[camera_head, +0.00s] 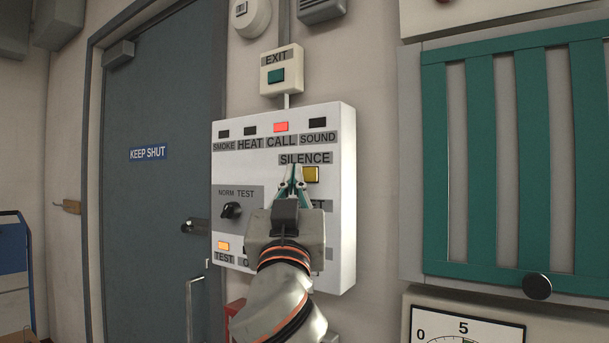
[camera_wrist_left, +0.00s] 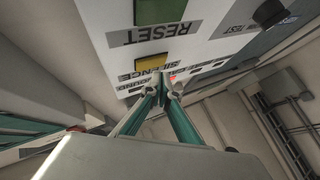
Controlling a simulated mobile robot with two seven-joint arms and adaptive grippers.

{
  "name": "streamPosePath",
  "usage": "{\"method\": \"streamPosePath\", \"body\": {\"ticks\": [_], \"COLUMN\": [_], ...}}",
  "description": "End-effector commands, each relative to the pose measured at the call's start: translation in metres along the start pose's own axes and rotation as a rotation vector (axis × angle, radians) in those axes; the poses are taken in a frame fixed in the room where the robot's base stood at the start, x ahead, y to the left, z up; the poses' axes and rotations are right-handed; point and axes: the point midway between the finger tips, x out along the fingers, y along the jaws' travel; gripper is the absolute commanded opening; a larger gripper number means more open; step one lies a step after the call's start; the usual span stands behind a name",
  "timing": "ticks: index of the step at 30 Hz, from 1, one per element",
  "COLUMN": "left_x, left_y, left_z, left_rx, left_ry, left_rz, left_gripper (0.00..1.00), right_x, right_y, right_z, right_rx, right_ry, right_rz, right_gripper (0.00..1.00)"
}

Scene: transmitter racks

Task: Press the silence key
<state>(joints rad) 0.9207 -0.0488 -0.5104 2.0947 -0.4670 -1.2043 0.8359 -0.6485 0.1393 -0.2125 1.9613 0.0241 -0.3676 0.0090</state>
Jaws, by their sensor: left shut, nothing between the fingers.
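The yellow silence key (camera_head: 311,174) sits on the white wall panel (camera_head: 347,200), under the label SILENCE. It also shows in the left wrist view (camera_wrist_left: 154,63), upside down, beside the green RESET key (camera_wrist_left: 160,11). My left gripper (camera_head: 293,168) is shut and empty in front of the panel, its tips just left of the yellow key in the head view. In the left wrist view its tips (camera_wrist_left: 163,84) are near the SILENCE label; I cannot tell whether they touch the panel. My gripper and arm hide the panel's lower middle. My right gripper is not in view.
The CALL lamp (camera_head: 281,127) glows red and the TEST lamp (camera_head: 223,246) glows orange. A black rotary knob (camera_head: 231,210) is left of my gripper. An EXIT box (camera_head: 276,76) is above the panel. A grey door (camera_head: 160,200) is at left, a green slatted panel (camera_head: 435,160) at right.

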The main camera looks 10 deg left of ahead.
Motion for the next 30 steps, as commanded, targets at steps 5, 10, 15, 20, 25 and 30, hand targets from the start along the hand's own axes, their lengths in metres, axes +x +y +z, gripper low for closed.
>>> {"method": "streamPosePath", "body": {"ticks": [5, 10, 15, 20, 25, 30], "left_x": [-0.009, -0.019, -0.029, -0.034, -0.035, -0.034], "left_y": [-0.006, -0.014, -0.021, -0.025, -0.025, -0.025], "left_z": [-0.007, -0.015, -0.022, -0.025, -0.025, -0.025], "left_rx": [-0.003, -0.004, -0.003, -0.001, 0.0, 0.0], "left_ry": [0.0, 0.0, 0.0, -0.001, -0.001, 0.0], "left_rz": [0.001, 0.001, 0.0, -0.001, -0.001, 0.0], "left_gripper": [0.0, 0.0, 0.0, 0.0, 0.0, 0.0], "right_x": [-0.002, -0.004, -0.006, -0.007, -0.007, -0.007], "right_y": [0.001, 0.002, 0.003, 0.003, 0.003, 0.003], "right_z": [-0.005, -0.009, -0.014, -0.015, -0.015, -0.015], "right_rx": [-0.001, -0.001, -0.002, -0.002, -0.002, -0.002], "right_ry": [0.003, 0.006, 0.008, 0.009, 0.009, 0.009], "right_rz": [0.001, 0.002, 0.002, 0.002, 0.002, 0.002], "right_gripper": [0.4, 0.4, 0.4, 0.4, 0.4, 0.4]}}
